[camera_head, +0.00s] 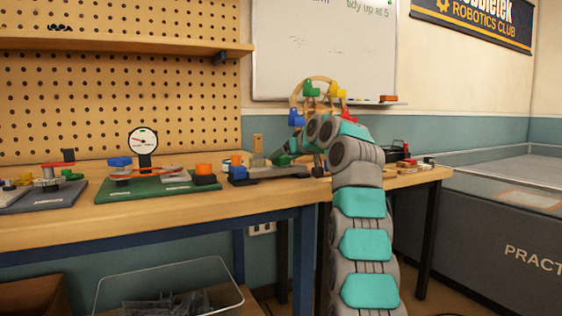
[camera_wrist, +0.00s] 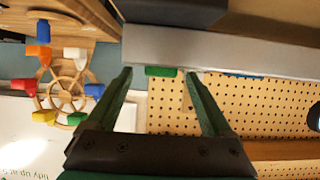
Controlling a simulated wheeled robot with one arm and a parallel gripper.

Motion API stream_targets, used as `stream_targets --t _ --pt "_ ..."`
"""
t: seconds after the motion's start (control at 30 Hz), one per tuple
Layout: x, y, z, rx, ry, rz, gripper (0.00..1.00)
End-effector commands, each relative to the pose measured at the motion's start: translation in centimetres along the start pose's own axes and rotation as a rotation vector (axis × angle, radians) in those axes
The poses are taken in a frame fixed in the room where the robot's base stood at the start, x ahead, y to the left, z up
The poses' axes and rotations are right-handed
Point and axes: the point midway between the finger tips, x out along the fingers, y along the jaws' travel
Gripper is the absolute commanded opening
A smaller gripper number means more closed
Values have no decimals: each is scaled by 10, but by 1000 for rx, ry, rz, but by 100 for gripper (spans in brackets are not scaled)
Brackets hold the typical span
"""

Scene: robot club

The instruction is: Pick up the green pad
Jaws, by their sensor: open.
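A small bright green pad (camera_wrist: 161,71) shows in the wrist view, against the edge of a long grey bar (camera_wrist: 220,52). My gripper (camera_wrist: 158,74) is open and empty, with its dark green fingers on either side of the pad in the picture. I cannot tell how far the fingertips are from it. In the head view my gripper (camera_head: 285,157) is low over the bench, partly hidden by my arm; I cannot make out the pad clearly there. Another green piece (camera_head: 311,88) is on the wooden wheel; it also shows in the wrist view (camera_wrist: 76,118).
The wooden wheel (camera_wrist: 66,96) carries several coloured pieces and stands close beside my gripper. On the bench (camera_head: 150,226) a green board (camera_head: 130,190) with a dial (camera_head: 143,140) stands to the left. A pegboard (camera_head: 120,100) and whiteboard (camera_head: 325,60) are behind. A clear bin (camera_head: 170,268) is below.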

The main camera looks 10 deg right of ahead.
Motion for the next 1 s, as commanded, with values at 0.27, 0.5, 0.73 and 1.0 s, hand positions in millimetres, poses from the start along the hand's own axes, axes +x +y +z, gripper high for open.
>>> stream_targets --t 0.27,0.5,0.73,1.0 --pt "15 0 -2 -2 4 1 85" --pt "14 0 -2 -2 3 0 66" --pt "14 0 -2 -1 3 0 40" --pt "14 0 -1 -1 2 0 10"
